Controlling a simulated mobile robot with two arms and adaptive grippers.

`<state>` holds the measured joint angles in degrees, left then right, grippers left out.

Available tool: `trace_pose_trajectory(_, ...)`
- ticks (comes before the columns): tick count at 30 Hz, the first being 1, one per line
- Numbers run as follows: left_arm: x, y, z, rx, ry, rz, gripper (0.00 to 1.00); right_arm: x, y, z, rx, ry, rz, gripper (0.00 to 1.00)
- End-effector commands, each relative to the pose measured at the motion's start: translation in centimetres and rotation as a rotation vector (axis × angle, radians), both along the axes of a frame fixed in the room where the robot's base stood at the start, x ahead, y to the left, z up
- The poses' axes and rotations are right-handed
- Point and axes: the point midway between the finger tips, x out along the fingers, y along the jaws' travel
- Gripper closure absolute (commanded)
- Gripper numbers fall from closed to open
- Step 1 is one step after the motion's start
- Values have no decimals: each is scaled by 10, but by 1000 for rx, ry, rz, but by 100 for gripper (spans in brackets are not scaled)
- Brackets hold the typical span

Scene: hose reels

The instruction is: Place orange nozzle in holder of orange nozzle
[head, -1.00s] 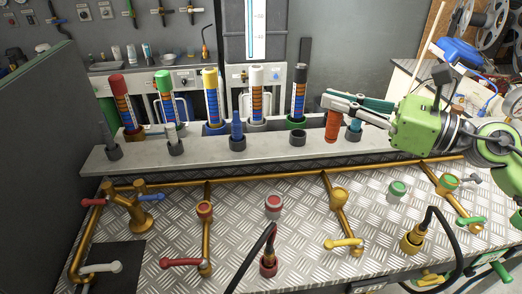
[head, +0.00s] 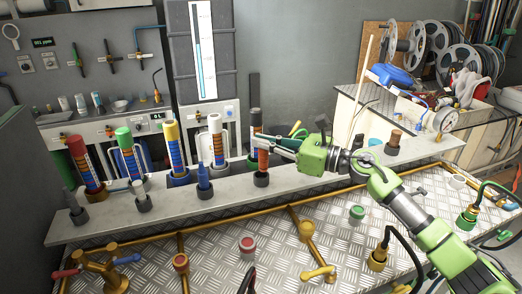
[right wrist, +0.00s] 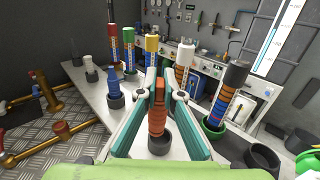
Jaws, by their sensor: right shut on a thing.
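The orange nozzle (head: 263,159) is upright in my right gripper (head: 268,142), which is shut on its upper part. The nozzle's lower end meets the dark ring-shaped holder (head: 261,181) on the light ledge, in line with its opening. I cannot tell how deep it sits in the ring. In the right wrist view, the orange nozzle (right wrist: 157,116) stands between the two fingers, with the dark holder (right wrist: 159,146) around or just behind its lower end. My left gripper is not in view.
A blue nozzle (head: 203,178) stands in a holder to the left. A brownish nozzle (head: 394,138) stands to the right. Striped cylinders in red, green, yellow, white and black line the ledge (head: 320,183) behind. Pipes and valves cover the metal plate (head: 215,262) in front.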

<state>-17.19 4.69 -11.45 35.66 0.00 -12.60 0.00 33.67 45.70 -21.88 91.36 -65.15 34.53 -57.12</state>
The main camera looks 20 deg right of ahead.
Motion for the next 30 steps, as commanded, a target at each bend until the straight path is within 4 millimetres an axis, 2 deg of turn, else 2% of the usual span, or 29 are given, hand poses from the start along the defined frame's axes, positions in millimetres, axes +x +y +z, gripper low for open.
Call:
trace_pose_trajectory(7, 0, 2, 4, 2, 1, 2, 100, 14, 3, -16, 4, 1, 0, 100)
trace_pose_trajectory(15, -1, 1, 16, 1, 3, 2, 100, 14, 2, -46, 1, 0, 0, 100)
trace_pose_trajectory(26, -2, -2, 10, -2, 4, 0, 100, 14, 2, -51, 0, -1, 0, 100)
trace_pose_trajectory(27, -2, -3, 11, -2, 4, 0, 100, 14, 2, -50, 0, -1, 0, 85)
trace_pose_trajectory(28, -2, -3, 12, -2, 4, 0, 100, 14, 2, -50, 0, -1, 0, 78)
trace_pose_trajectory(30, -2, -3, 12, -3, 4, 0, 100, 14, 2, -50, 0, -1, 0, 76)
